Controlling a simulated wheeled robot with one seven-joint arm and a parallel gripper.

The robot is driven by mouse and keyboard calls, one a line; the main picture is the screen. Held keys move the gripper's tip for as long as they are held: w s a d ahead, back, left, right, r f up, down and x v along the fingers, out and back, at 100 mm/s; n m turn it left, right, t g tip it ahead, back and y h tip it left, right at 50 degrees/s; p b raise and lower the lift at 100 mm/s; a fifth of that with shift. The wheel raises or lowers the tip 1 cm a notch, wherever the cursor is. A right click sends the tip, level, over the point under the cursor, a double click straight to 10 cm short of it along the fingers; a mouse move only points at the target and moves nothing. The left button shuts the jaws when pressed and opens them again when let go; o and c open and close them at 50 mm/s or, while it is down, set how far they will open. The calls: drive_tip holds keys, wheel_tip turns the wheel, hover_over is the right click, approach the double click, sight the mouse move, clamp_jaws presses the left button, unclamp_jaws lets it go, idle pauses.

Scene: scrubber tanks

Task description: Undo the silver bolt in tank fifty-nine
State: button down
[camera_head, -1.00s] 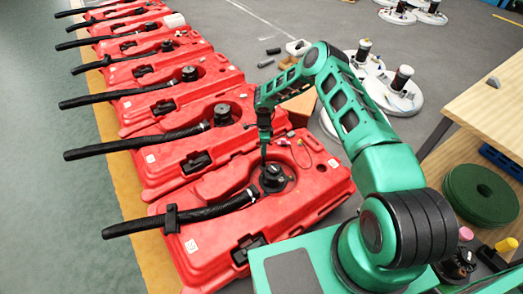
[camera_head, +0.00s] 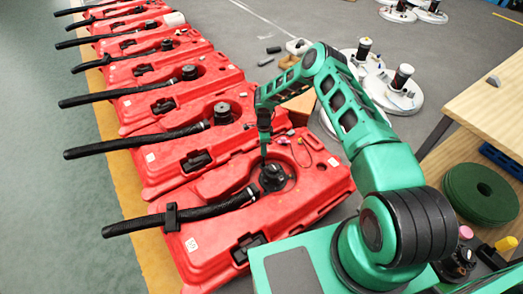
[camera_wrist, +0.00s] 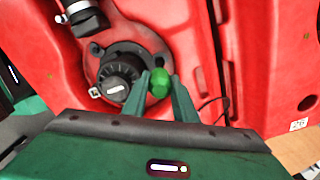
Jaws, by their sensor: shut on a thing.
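The nearest red tank (camera_head: 315,205) has a round black motor unit (camera_head: 272,177) set in its top. The unit also shows in the wrist view (camera_wrist: 115,75), with a ribbed cap in a dark flange. My gripper (camera_head: 264,155) points down just above the unit. In the wrist view its two green fingers are shut on a rounded green piece (camera_wrist: 159,82), at the right side of the flange. What lies beneath that piece is hidden.
A black hose (camera_head: 215,210) runs left from the unit. More red tanks (camera_head: 185,155) stand in a row behind. A wooden bench (camera_head: 485,105) with a green pad (camera_head: 480,193) below it is at the right. Grey floor lies beyond.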

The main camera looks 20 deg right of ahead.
drive_tip(key=shift+f, duration=0.1)
idle(0.3)
drive_tip(key=n, duration=1)
drive_tip(key=shift+n, duration=0.3)
drive_tip(key=n, duration=1)
